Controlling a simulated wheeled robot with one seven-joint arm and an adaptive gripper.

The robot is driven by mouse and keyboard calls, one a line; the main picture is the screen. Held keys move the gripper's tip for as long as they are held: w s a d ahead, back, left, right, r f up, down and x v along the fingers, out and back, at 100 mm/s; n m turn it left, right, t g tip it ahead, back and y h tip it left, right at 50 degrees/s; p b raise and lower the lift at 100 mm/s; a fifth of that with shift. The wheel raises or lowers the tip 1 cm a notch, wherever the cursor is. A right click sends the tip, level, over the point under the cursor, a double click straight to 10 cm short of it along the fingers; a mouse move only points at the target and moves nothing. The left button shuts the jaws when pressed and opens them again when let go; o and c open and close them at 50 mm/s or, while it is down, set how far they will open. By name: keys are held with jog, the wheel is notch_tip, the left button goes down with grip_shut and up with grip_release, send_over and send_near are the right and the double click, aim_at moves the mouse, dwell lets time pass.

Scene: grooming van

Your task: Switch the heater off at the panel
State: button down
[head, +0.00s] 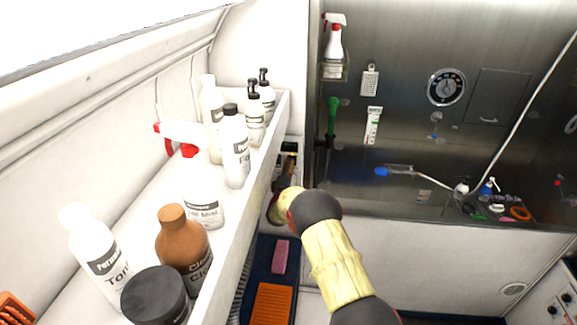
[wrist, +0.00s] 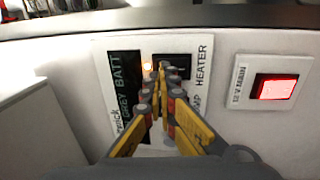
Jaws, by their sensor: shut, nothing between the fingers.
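The white switch panel (wrist: 208,100) fills the middle of the wrist view, with the word HEATER printed beside a black switch (wrist: 183,60). An orange light (wrist: 147,67) glows to the left of that switch. My gripper (wrist: 160,72) is shut and empty, its tips over the panel at the switch's left edge; I cannot tell whether they touch. The fingers hide part of the panel, including some of the PUMP label. In the head view the panel (head: 289,147) is small, beyond the shelf end, with my gripper (head: 285,172) in front of it.
A separate red lit switch (wrist: 275,88), labelled 12 V MAIN, sits right of the panel. A shelf (head: 262,150) of bottles runs along the left wall, close to my arm. A steel wall panel (head: 400,150) with tools stands to the right. An orange mat (head: 272,303) lies below.

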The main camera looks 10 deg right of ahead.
jog(key=b+v, duration=0.1)
jog(key=v, duration=1)
jog(key=shift+s, duration=0.2)
jog(key=shift+f, duration=0.1)
dwell(0.3)
